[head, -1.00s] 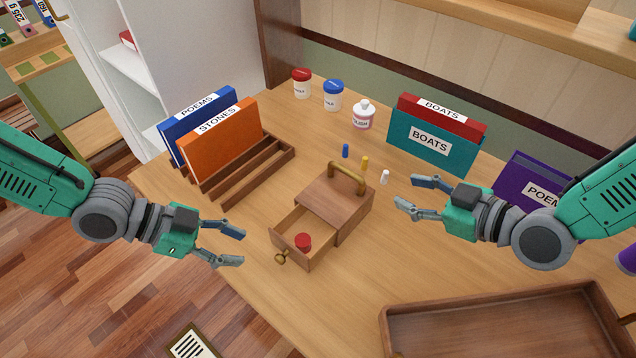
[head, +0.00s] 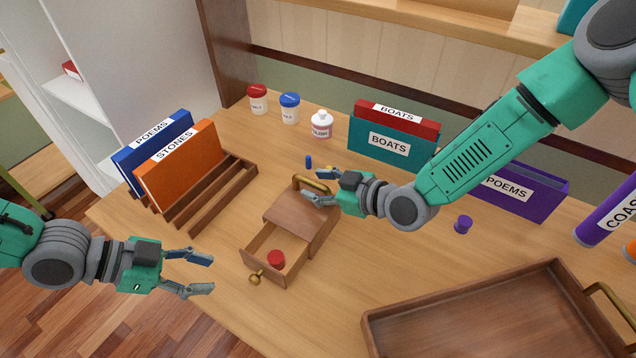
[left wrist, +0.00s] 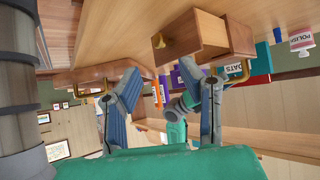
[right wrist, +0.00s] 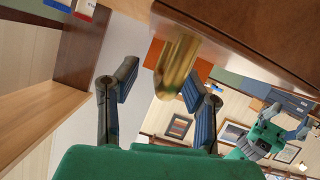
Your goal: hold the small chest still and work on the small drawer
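The small wooden chest (head: 300,222) stands on the desk with a brass handle (head: 311,184) on top. Its small drawer (head: 288,274) is pulled out, with a brass knob (head: 256,278) and a red-topped item (head: 276,259) inside. My right gripper (head: 318,187) is at the handle, its fingers apart; the right wrist view shows the brass handle (right wrist: 178,62) between them, nearer the right-hand finger. I cannot tell whether they touch. My left gripper (head: 212,273) is open and empty, left of the knob and apart from it. The left wrist view shows the knob (left wrist: 158,40) beyond its fingers.
A wooden rack (head: 215,195) with blue and orange binders stands left of the chest. Jars (head: 289,108) and the teal BOATS binder (head: 385,140) stand behind. A tray (head: 460,315) lies at front right, and a purple-topped item (head: 463,224) stands behind it.

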